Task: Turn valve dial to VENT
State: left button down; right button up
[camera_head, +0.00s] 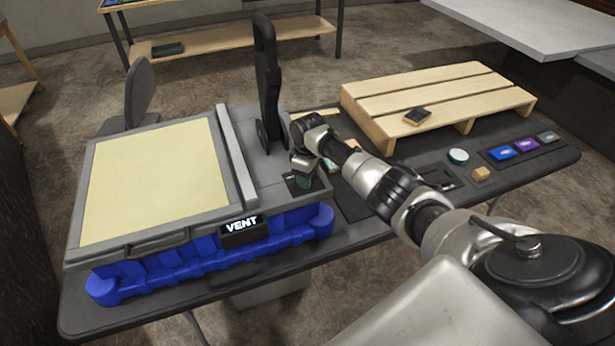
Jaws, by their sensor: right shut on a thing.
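The console (95,190) is a grey-framed box with a pale yellow panel, standing on a blue base at the left of the table. A black label reading VENT (242,225) is on its front edge. The valve dial (303,182) looks like a small dark green knob on a dark square plate at the console's right front corner. My right gripper (304,174) points down over it and is shut on it, hiding most of it. Any pointer or marks on the dial cannot be made out. My left gripper is not in view.
A tall black upright piece (266,80) stands behind the dial. A wooden pallet (440,95) with a small dark block (417,116) lies at the back right. A white round thing (458,156), a tan block (481,173) and coloured boxes (526,145) sit at the table's right.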

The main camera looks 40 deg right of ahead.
jog(key=shift+n, duration=0.3)
jog(key=o, duration=0.9)
notch_tip(320, 180, up, 11)
jog(key=b, duration=0.2)
jog(key=shift+f, duration=0.1)
dwell(0.3)
